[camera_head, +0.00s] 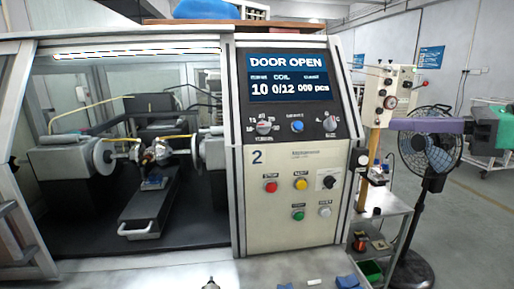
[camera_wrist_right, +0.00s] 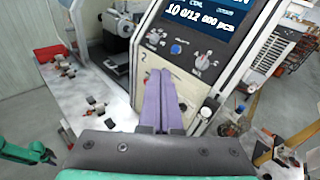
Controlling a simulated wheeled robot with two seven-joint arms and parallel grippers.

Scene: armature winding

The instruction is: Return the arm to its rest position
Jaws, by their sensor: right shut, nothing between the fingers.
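My right gripper (camera_head: 396,124) comes in from the right in the head view, with long purple fingers. It is shut, holds nothing, and is raised in front of the fan, right of the control panel. In the right wrist view its fingers (camera_wrist_right: 160,75) lie together, pointing toward the winding machine's panel (camera_wrist_right: 188,50) with a visible gap to it. The panel (camera_head: 294,170) reads "DOOR OPEN" and "0/12". An armature (camera_head: 155,152) sits between the two spindle heads inside the machine. My left gripper does not show in the head view.
A black fan (camera_head: 425,165) stands behind my right gripper. A post with a control box (camera_head: 388,95) and a small side table (camera_head: 385,219) stand right of the panel. Small parts lie on the white front table (camera_wrist_right: 84,98).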

